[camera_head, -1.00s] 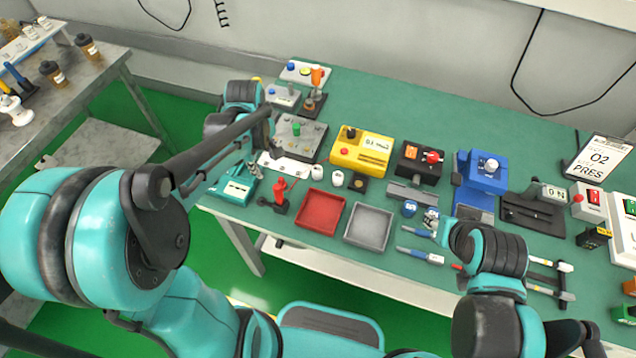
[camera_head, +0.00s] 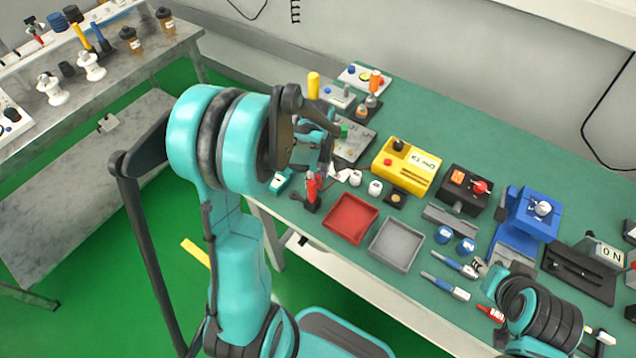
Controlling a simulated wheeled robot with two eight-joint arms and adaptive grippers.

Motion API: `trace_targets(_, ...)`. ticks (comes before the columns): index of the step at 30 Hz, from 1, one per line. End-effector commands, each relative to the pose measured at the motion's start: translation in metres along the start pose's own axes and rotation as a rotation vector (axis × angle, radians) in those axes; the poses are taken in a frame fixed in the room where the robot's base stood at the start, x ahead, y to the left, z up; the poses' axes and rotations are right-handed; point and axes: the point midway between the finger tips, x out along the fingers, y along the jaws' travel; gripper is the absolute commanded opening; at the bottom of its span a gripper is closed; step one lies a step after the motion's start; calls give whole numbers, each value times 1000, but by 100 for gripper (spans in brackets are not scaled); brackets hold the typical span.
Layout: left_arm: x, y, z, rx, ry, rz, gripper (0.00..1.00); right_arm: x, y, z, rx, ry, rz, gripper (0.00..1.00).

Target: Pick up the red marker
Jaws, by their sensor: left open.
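A small red marker (camera_head: 491,313) lies near the table's front edge, on the right side of the view, partly hidden by my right arm. My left gripper (camera_head: 318,150) is open, above the table's left end near the red-handled tool on a black base, well away from the marker. My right gripper (camera_head: 494,277) is small and partly hidden by its own arm, just above the marker in the picture. I cannot tell whether it is open or touching anything.
The green table (camera_head: 420,105) holds a red tray (camera_head: 350,219), a grey tray (camera_head: 397,244), a yellow box (camera_head: 406,167) and a blue device (camera_head: 527,215). Two blue-and-white pens (camera_head: 446,286) lie left of the marker. A grey side table (camera_head: 95,75) stands at the left.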

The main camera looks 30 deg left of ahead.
Motion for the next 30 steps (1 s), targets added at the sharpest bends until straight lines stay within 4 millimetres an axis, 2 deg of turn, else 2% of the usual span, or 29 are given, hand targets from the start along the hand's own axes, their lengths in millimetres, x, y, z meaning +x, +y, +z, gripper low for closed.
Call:
trace_targets(4,-1,0,0,0,0,0,47,-1,0,-1,0,0,0,40)
trace_targets(5,-1,0,0,0,0,0,44,-1,0,-1,0,0,0,40)
trace_targets(9,-1,0,0,0,0,0,7,-1,0,-1,0,0,0,40)
trace_targets(10,-1,0,0,0,0,0,2,-1,0,-1,0,0,0,40)
trace_targets(23,-5,0,0,1,0,0,2,-2,0,-2,0,0,0,40)
trace_targets(26,-14,0,0,1,0,0,2,-6,0,-4,0,0,0,40)
trace_targets(30,-37,0,0,1,0,0,2,-15,0,-11,0,0,0,40)
